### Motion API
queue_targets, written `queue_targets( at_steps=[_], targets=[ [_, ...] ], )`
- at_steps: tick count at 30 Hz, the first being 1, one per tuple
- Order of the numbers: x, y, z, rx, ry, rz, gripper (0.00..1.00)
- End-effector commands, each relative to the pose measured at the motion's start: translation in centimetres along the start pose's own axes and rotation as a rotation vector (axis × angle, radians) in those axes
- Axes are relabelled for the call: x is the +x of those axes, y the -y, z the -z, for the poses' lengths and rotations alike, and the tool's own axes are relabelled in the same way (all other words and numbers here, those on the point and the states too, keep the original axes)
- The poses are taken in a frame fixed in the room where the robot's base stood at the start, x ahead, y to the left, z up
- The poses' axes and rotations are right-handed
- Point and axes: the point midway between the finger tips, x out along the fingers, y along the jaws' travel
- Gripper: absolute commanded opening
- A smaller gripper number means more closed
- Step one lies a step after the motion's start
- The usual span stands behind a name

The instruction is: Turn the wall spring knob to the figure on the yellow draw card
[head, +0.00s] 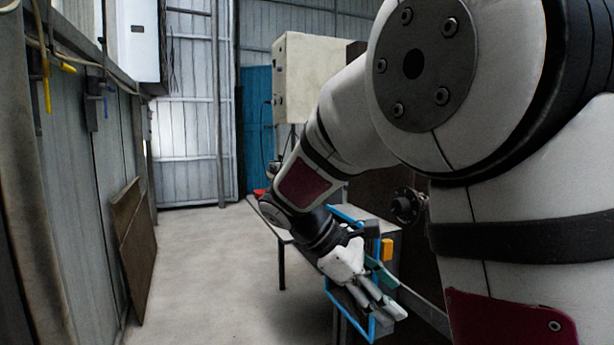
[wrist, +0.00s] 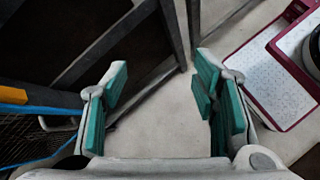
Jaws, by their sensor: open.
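My gripper (head: 378,306) is open and empty, low beside a blue-framed rack at the end of the table. In the wrist view its green-padded fingers (wrist: 160,92) stand wide apart with bare floor between them. A dark round knob-like part (head: 407,205) sticks out near a dark brown panel, above and right of my gripper and apart from it; I cannot tell whether it is the spring knob, and no figures are readable. A small orange-yellow piece (head: 387,249) sits by the blue frame and may be the yellow card; a similar yellow edge shows in the wrist view (wrist: 12,95).
The blue frame (head: 373,329) is close to my gripper; its mesh side shows in the wrist view (wrist: 35,140). A cream cabinet (head: 308,75) stands behind my arm. Brown boards (head: 133,245) lean on the left wall. The floor (head: 215,260) at centre left is clear.

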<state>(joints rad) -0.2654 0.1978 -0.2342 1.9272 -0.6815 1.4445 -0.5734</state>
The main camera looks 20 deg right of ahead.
Motion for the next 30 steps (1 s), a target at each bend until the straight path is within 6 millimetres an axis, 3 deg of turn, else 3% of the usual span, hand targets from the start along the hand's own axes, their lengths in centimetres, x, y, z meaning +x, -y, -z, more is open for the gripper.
queue_targets(
  at_steps=[1, 6, 12, 22, 30],
  targets=[
    [-1.4, -1.4, -0.7, -0.049, 0.051, -0.029, 0.54],
    [-4.3, -5.9, -0.7, -0.216, 0.222, -0.14, 0.54],
    [-8.1, -9.8, -0.2, -0.406, 0.443, -0.269, 0.54],
    [-12.4, -12.2, 1.6, -0.604, 0.706, -0.407, 0.54],
    [-11.8, -13.3, 1.4, -0.628, 0.74, -0.422, 0.54]
  ],
)
